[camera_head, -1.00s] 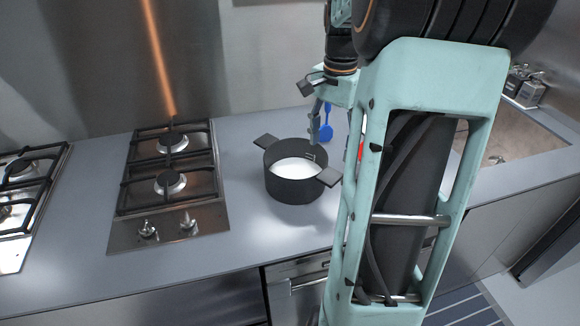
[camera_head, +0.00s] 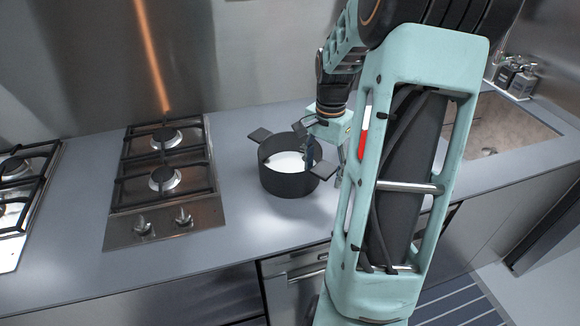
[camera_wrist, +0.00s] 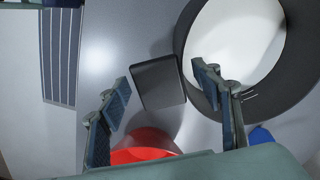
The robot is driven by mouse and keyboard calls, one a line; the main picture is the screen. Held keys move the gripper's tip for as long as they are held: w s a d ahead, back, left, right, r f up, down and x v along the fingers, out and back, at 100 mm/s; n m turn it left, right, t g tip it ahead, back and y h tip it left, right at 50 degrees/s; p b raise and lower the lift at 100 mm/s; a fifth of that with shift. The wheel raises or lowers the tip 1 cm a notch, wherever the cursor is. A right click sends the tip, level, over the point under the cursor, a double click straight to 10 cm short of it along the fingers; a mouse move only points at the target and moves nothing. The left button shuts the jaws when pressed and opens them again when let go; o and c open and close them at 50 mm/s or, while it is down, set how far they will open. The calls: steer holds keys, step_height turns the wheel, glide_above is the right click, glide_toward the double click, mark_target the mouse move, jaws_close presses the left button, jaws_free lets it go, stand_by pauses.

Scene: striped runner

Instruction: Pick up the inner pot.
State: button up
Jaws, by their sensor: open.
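A dark round pot (camera_head: 287,183) with two flat black side handles stands upright on the grey counter. Its inside is white; I cannot tell whether that is a lining or contents. My gripper (camera_head: 326,158) is open and empty at the pot's right side, fingers pointing down. In the wrist view, the near black handle (camera_wrist: 158,84) shows between the two fingertips (camera_wrist: 163,78). The right finger overlaps the pot's dark rim (camera_wrist: 190,58) and the left finger is outside it. I cannot tell whether either finger touches the pot.
A two-burner gas hob (camera_head: 163,180) lies left of the pot, with another at the far left. A red and white object (camera_head: 364,118) stands behind my arm; its red part (camera_wrist: 145,147) and a blue item (camera_wrist: 261,135) show in the wrist view. A sink (camera_head: 510,135) is right.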

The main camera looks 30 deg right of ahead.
steer(key=c, duration=1.3)
steer(key=shift+c, duration=1)
steer(key=shift+r, duration=0.2)
